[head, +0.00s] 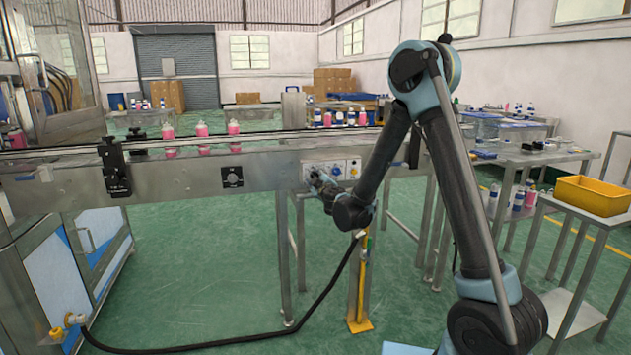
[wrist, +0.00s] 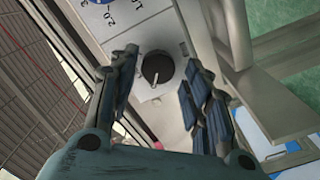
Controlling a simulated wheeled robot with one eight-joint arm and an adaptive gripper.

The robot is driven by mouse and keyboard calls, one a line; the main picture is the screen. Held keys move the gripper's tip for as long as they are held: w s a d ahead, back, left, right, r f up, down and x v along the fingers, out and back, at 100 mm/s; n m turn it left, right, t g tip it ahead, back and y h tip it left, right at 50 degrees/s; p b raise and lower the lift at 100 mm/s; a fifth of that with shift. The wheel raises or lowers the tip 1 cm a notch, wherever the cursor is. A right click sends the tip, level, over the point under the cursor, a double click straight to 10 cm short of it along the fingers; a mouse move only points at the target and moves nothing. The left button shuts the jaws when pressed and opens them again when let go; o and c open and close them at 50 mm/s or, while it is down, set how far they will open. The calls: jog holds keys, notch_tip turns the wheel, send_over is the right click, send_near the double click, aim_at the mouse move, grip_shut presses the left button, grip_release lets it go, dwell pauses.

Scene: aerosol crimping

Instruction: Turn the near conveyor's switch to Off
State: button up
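The near conveyor (head: 200,170) runs across the head view. Its control panel (head: 345,164) has blue dials on the right; its left part is partly hidden by my gripper (head: 318,181). In the wrist view, a round black switch knob (wrist: 157,67) with a light pointer mark sits on a pale plate. My gripper (wrist: 160,80) is open, with one finger on each side of the knob. Clear gaps show between the knob and both fingers. I cannot read the switch's position labels. A numbered dial (wrist: 103,3) shows at the wrist view's top edge.
Pink bottles (head: 202,130) stand on the conveyor. A black box with a round control (head: 232,177) is on its side, left of the panel. A black cable (head: 325,290) hangs below. A yellow bin (head: 594,195) stands at right. The green floor in front is largely clear.

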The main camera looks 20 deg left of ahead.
jog(key=shift+d, duration=0.1)
jog(key=v, duration=1.1)
jog(key=shift+s+d, duration=0.15)
jog(key=shift+s, duration=0.2)
